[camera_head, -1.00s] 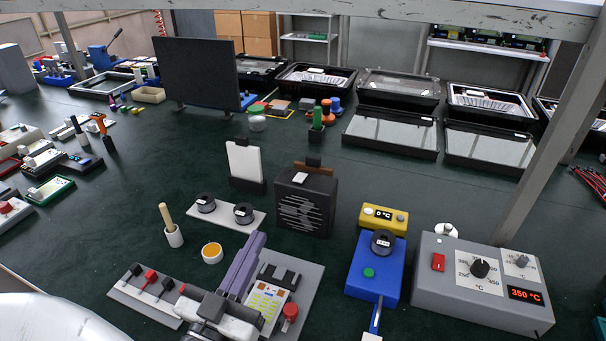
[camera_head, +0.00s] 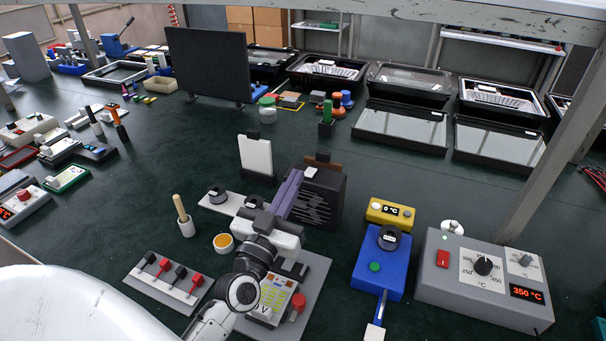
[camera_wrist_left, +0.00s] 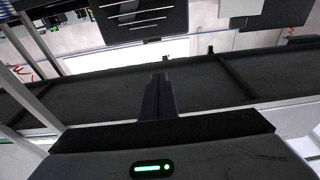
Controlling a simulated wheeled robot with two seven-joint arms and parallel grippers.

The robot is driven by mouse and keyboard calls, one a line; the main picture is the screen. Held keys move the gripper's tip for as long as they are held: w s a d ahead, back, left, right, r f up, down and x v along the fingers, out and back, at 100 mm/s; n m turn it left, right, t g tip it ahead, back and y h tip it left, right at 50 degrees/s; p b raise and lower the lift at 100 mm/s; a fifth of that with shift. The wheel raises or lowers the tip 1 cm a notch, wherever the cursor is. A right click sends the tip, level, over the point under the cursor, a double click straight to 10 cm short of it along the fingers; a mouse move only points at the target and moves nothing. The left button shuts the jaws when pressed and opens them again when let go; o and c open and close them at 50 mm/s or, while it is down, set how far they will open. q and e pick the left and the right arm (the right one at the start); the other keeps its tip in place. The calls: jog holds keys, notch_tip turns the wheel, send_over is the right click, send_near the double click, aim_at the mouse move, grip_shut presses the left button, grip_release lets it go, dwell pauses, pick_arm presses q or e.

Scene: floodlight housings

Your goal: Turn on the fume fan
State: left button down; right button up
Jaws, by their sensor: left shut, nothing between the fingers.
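The fume fan is the black box with pale slanted slats (camera_head: 326,208), upright on the dark green bench in the head view. A small white piece (camera_head: 310,172) sits on its top edge; whether it is a switch or a label is unclear. The fan's slatted face also shows at the top of the left wrist view (camera_wrist_left: 140,22). My left gripper (camera_head: 295,176) is shut and empty, its purple fingers reaching up to the fan's left front and hiding part of it. Its fingertips show in the wrist view (camera_wrist_left: 159,77). Contact cannot be told. My right gripper is out of view.
A white panel in a black stand (camera_head: 256,155) is left of the fan. Solder spools on a holder (camera_head: 205,201) are partly behind my arm. A blue spool unit (camera_head: 366,278) and a grey station reading 350 °C (camera_head: 450,297) stand right. A multimeter (camera_head: 272,300) lies below my arm.

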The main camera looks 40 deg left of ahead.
aim_at(310, 172)
pick_arm(q)
jog(key=x, duration=0.6)
jog(key=shift+s+f+b, duration=0.15)
jog(key=shift+f+b, duration=0.05)
jog(key=shift+f, duration=0.8)
jog(key=shift+s+f+b, duration=0.15)
jog(key=shift+f+b, duration=0.05)
jog(key=shift+f, duration=0.8)
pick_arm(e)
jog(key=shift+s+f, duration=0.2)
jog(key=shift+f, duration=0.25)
pick_arm(q)
jog(key=shift+d, duration=0.1)
